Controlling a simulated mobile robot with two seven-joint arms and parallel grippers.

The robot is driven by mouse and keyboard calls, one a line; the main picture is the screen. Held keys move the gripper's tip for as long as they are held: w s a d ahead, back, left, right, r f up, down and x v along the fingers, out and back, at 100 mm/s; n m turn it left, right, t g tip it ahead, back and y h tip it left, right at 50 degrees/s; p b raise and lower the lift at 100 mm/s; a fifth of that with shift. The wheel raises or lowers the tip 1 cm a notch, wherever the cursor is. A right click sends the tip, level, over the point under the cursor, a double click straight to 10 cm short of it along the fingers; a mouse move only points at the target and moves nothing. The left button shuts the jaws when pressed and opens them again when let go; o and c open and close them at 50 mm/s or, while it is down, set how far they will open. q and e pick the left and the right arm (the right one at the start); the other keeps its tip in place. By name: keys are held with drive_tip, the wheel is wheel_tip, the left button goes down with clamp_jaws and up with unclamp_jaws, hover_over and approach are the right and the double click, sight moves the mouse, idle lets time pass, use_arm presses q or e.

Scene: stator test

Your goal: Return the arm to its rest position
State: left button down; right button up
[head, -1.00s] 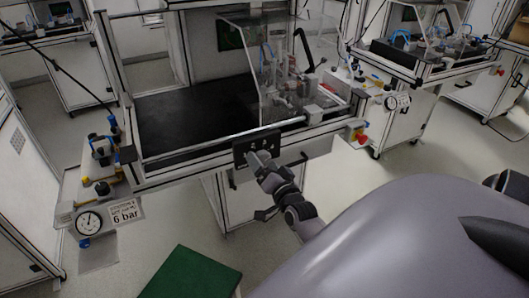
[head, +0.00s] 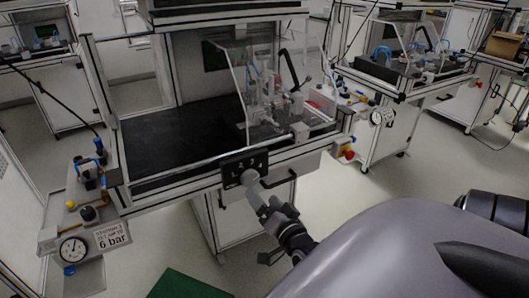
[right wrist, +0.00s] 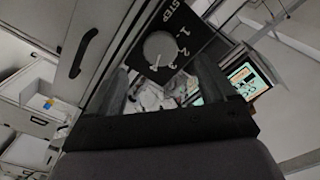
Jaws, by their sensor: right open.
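A black panel (head: 258,160) with numbered step marks sits on the front edge of the workbench. A round grey knob (head: 250,178) is on it. My right gripper (head: 258,195) is just in front of the knob, its arm coming up from the lower right. In the right wrist view the knob (right wrist: 160,48) shows beyond and between the two spread fingers of my right gripper (right wrist: 162,78). The fingers are open with nothing held; whether they touch the knob cannot be told. My left gripper is not in view.
The workbench (head: 175,140) has a dark top and a clear-walled fixture (head: 268,95) at its right. A black handle (head: 278,180) is beside the panel. A pressure gauge (head: 72,250) is at the lower left. A green surface (head: 190,285) is below; floor is open at the right.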

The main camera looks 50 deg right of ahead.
idle(0.3)
drive_tip(key=s+a+f+n+g+y, duration=0.3)
drive_tip(key=s+a+f+n, duration=0.3)
drive_tip(key=a, duration=0.4)
drive_tip(key=s+a+f+n+g+y, duration=0.3)
drive_tip(key=s+a+f+n, duration=0.4)
drive_tip(key=a, duration=0.3)
drive_tip(key=shift+s+a+n+g+y, duration=0.2)
drive_tip(key=shift+s+n+g+y, duration=0.3)
drive_tip(key=shift+y, duration=0.4)
